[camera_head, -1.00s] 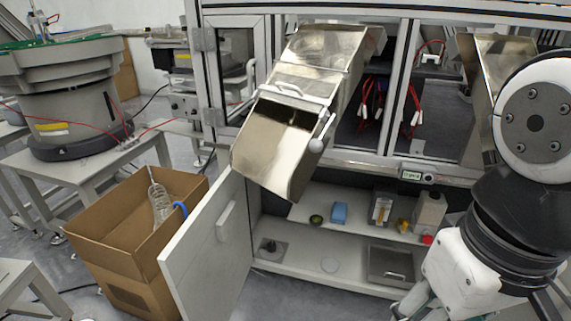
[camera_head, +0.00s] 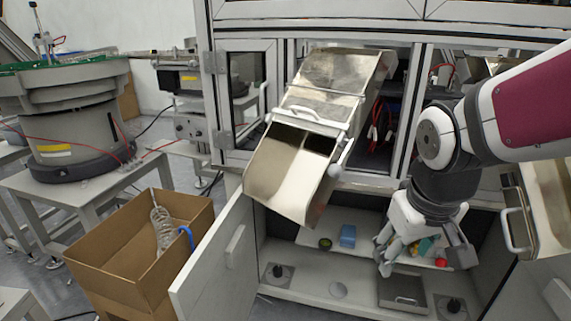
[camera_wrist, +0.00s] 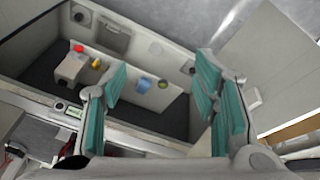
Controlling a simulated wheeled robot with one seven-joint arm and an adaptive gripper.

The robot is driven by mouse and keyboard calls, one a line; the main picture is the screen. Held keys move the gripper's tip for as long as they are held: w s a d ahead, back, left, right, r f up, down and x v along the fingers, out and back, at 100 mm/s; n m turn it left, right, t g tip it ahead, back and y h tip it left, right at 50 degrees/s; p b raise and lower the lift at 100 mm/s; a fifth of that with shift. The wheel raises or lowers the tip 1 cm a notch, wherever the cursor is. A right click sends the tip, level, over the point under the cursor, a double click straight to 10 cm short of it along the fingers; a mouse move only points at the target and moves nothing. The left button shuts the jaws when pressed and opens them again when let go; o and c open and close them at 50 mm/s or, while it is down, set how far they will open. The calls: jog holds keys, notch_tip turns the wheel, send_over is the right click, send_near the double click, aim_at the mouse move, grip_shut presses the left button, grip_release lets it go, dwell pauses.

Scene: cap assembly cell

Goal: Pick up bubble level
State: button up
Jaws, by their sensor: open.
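A small round green-and-dark thing (camera_head: 325,243) lies at the left end of the upper cabinet shelf; it may be the bubble level, but it is too small to be sure. A blue block (camera_head: 348,236) lies just right of it, and it also shows in the wrist view (camera_wrist: 163,84). My gripper (camera_head: 422,256) is open and empty, pointing down in front of the shelf's right part, clear of both. In the wrist view its teal-padded fingers (camera_wrist: 162,90) stand wide apart. The round thing is not clear there, perhaps behind the right finger.
The shelf's right part holds a red item (camera_head: 441,262) and yellow ones, partly behind my gripper. A metal tray (camera_head: 402,290) and a pale disc (camera_head: 338,289) lie on the cabinet floor. The open door (camera_head: 215,262) and metal chute (camera_head: 290,180) bound the left and top.

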jog(key=w+a+f+n+t+y, duration=0.1)
jog(key=w+f+n+t, duration=0.15)
jog(key=w+f, duration=0.9)
jog(key=w+f+n+t+y, duration=0.1)
jog(key=w+f+t+y, duration=0.15)
jog(key=w+f, duration=0.9)
jog(key=t, duration=0.4)
send_near(327, 248)
notch_tip(327, 248, up, 6)
jog(key=s+a, duration=0.2)
notch_tip(327, 248, down, 9)
jog(key=s+d+m+t+b, duration=0.1)
jog(key=s+m+t, duration=0.1)
jog(key=m+t, duration=0.2)
jog(key=shift+m+h, duration=0.25)
jog(key=shift+h, duration=0.3)
jog(key=w+b, duration=0.1)
jog(key=w, duration=0.3)
jog(key=w+f+b, duration=0.1)
jog(key=w, duration=0.2)
jog(key=shift+a+b, duration=0.2)
jog(key=shift+b, duration=0.1)
jog(key=shift+w+f+b, duration=0.15)
jog(key=shift+w+b, duration=0.6)
jog(key=shift+w, duration=0.8)
jog(key=shift+w+f+b, duration=0.15)
jog(key=shift+w+b, duration=0.55)
jog(key=shift+w, duration=0.85)
jog(key=shift+c, duration=0.3)
jog(key=c, duration=0.9)
